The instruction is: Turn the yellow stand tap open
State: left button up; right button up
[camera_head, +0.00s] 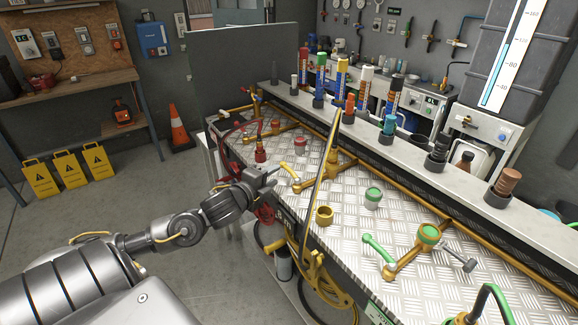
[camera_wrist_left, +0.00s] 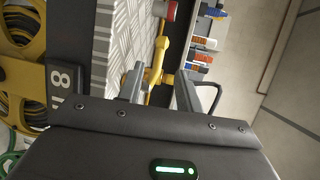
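The yellow stand tap (camera_head: 308,184) stands on the diamond-plate bench, with its yellow lever (camera_head: 288,170) slanting toward my left gripper. In the left wrist view the yellow tap (camera_wrist_left: 156,75) shows beyond and between the finger ends. My left gripper (camera_head: 271,178) is open at the bench's near edge, close to the lever. In the left wrist view its two fingers (camera_wrist_left: 161,88) are spread apart, with a gap on each side of the tap. I cannot tell whether either finger touches it. My right gripper is not in view.
A red cap (camera_head: 300,145) and a yellow cap (camera_head: 325,215) stand near the tap. A yellow hose (camera_head: 325,160) arches over the bench just right of it. A green lever (camera_head: 379,249) is farther right.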

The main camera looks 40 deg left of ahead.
aim_at(285, 168)
pick_arm(q)
jog(key=w, duration=0.3)
jog(key=w+f+p, duration=0.1)
jog(key=w, duration=0.2)
jog(key=w+a, duration=0.1)
jog(key=w, duration=0.2)
jog(key=shift+w+f+p, duration=0.25)
jog(key=shift+f+p, duration=0.05)
jog(key=shift+f, duration=0.1)
grip_shut()
